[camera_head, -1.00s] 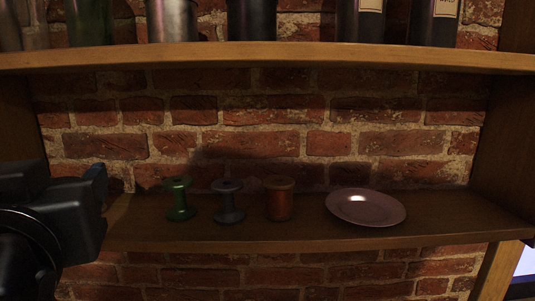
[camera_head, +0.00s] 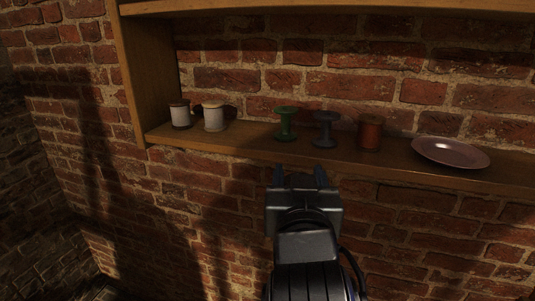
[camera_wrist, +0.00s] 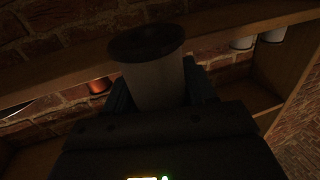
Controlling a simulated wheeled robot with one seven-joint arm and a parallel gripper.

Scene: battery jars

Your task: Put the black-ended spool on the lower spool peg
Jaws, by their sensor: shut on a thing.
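My gripper (camera_head: 301,174) is in front of the brick wall, near the front edge of the shelf and below it in the head view. In the wrist view, my gripper (camera_wrist: 158,88) is shut around a spool with a dark, black-looking end (camera_wrist: 146,42) and a pale grey body (camera_wrist: 155,84). The dark end points away from the palm, and the fingers are on either side of the body. The held spool's lower end is hidden by the gripper. In the head view, the gripper hides the spool. No spool peg can be made out in either view.
Bare brick wall lies below.

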